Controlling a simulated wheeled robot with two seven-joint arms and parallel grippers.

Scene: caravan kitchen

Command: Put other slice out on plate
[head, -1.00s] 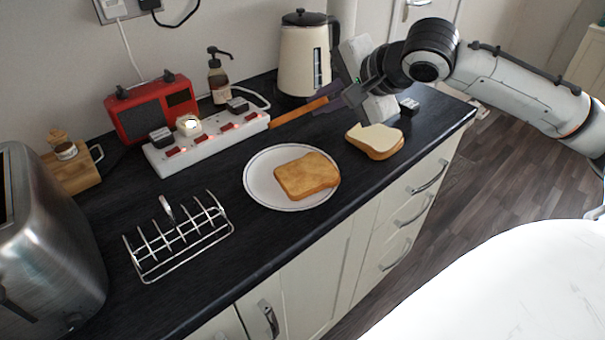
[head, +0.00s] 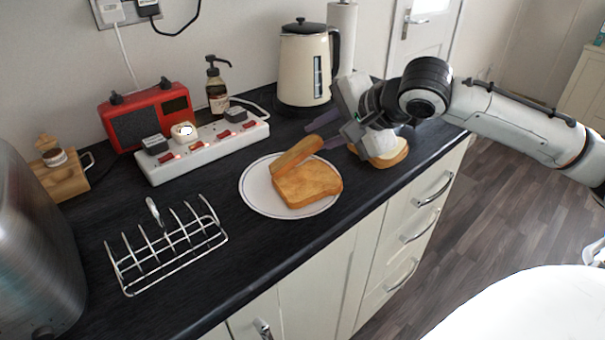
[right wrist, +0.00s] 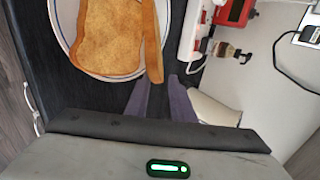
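The white plate (head: 250,198) lies on the dark worktop, and one toast slice (head: 310,184) lies flat on it. The other slice (head: 296,155) is seen nearly edge-on over the plate's far part, close beside the flat slice. My right gripper (head: 317,138) has its purple fingers on either side of this slice's right end and is shut on it. In the right wrist view, the held slice (right wrist: 154,45) runs forward from between the fingertips (right wrist: 159,80), next to the flat slice (right wrist: 110,40). Whether its lower edge touches the plate is unclear. My left gripper is not in view.
A wire toast rack (head: 165,250) stands empty left of the plate. A white socket strip (head: 200,150), red radio (head: 145,120) and cream kettle (head: 303,70) stand behind. More bread (head: 392,155) lies partly hidden under my right gripper. A steel toaster (head: 35,260) is far left.

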